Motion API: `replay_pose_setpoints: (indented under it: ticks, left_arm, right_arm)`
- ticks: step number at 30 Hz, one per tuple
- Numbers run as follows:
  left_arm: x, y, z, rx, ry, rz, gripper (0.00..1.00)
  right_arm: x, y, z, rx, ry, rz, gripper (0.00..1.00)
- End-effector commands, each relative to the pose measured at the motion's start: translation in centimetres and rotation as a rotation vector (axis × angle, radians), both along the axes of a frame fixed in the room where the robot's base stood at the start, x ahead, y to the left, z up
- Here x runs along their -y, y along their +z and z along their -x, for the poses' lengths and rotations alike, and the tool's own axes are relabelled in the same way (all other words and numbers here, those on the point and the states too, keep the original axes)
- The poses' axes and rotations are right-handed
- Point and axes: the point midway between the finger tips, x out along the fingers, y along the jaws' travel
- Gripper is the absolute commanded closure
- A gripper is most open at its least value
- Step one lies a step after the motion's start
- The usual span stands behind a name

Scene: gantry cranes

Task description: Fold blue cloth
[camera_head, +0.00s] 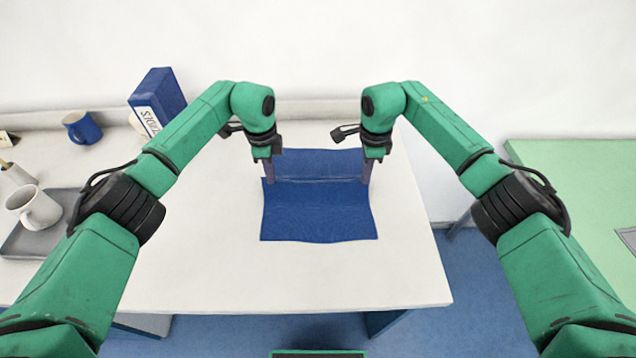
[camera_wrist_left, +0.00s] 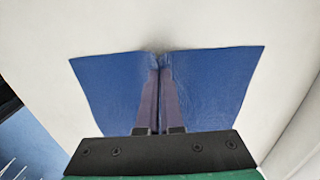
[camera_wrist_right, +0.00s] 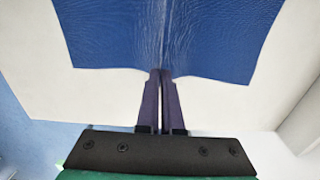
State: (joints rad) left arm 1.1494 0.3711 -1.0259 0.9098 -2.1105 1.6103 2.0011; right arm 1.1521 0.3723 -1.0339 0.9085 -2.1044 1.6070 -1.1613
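The blue cloth (camera_head: 318,213) lies on the white table with a crease across its middle, between my two grippers. My left gripper (camera_head: 270,184) points down at the cloth's left edge. In the left wrist view its fingers (camera_wrist_left: 158,72) are close together, and the cloth (camera_wrist_left: 215,80) puckers at their tips. My right gripper (camera_head: 365,181) points down at the right edge. In the right wrist view its fingers (camera_wrist_right: 160,74) are together at the edge of the cloth (camera_wrist_right: 210,40), where the crease starts. Both appear shut on the cloth.
The white table (camera_head: 400,275) is clear around the cloth. A green table (camera_head: 570,175) stands at the right.

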Motion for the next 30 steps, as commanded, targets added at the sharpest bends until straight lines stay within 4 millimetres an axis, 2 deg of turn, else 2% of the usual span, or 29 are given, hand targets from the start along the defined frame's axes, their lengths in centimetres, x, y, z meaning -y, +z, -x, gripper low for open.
replay_pose_setpoints:
  ticks: [8,11,14,30]
  left_arm:
    - [0.0,0.2,0.0,0.000,0.000,0.000,1.00]
    - [0.0,0.8,0.0,0.000,0.000,0.000,1.00]
    - [0.0,2.7,0.0,0.001,0.000,0.000,1.00]
    - [0.1,16.9,-0.1,0.004,0.000,0.000,1.00]
  right_arm:
    - [0.0,0.2,0.0,0.000,0.000,0.000,1.00]
    - [0.0,0.8,0.0,0.001,0.000,0.000,1.00]
    - [0.0,2.7,-0.1,0.002,0.000,-0.001,1.00]
    - [-0.2,16.9,-0.1,0.004,0.001,0.000,1.00]
